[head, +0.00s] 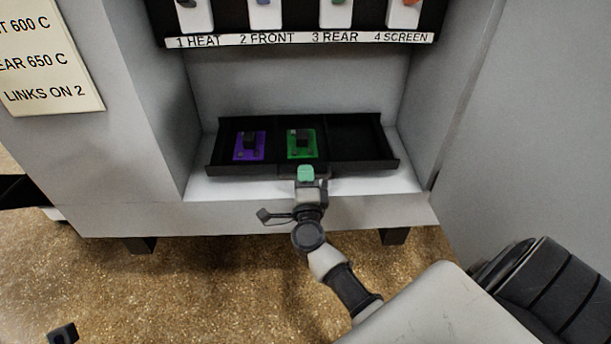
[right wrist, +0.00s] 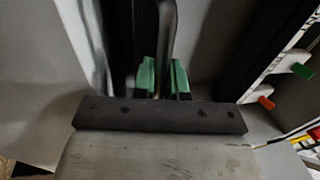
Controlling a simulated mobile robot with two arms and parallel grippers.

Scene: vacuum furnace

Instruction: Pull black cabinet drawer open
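The black drawer (head: 363,167) is a shallow tray with three compartments, low in the grey cabinet. Its left compartment holds a purple block (head: 249,146) with a black top part, its middle one a green block (head: 302,143) with a black part; the right one looks empty. My right gripper (head: 306,175) is at the middle of the drawer's front. In the right wrist view its green fingertips (right wrist: 164,78) stand on either side of a thin grey bar (right wrist: 167,35), seemingly the drawer's handle, and look closed on it. My left gripper is not clearly seen.
A black panel with a labelled strip (head: 290,39) and several coloured switches is above the drawer. The cabinet's side walls flank the drawer. A note card (head: 45,60) is at upper left. Brown speckled floor (head: 200,290) lies in front.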

